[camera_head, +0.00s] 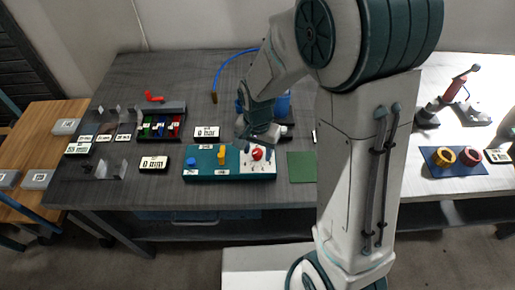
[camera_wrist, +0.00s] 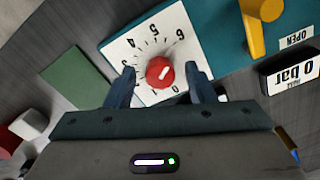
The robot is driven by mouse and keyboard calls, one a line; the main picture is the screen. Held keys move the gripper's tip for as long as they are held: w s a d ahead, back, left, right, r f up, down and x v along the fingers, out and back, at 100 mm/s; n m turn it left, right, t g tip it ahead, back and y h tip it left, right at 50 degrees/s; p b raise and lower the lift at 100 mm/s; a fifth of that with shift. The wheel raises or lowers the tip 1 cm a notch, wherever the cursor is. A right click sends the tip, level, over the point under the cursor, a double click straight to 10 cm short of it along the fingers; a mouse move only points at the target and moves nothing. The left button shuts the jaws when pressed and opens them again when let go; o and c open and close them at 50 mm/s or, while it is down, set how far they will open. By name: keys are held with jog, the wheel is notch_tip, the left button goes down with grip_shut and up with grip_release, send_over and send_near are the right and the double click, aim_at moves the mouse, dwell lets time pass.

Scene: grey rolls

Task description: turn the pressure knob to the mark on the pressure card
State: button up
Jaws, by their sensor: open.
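The red pressure knob (camera_head: 257,153) sits on a white dial plate at the right end of the teal panel (camera_head: 205,175). In the wrist view the knob (camera_wrist: 160,73) has a white pointer mark, and the dial (camera_wrist: 120,45) carries numbers from 0 to 6. I cannot tell exactly which number the pointer faces. My gripper (camera_wrist: 159,71) is open, with one finger on either side of the knob; contact is unclear.
A yellow lever (camera_head: 221,155) and a blue knob (camera_head: 191,162) share the panel. A green mat (camera_head: 301,167) lies beside it. Another card (camera_head: 153,163) and a tray of coloured pieces (camera_head: 160,126) lie to the left. My arm hides part of the table.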

jog(key=c, duration=1)
jog(key=shift+o, duration=0.2)
jog(key=n+b, duration=0.1)
jog(key=n, duration=0.2)
jog(key=shift+n, duration=2.1)
jog(key=shift+r, duration=0.1)
jog(key=o, duration=1)
jog(key=shift+c, duration=0.2)
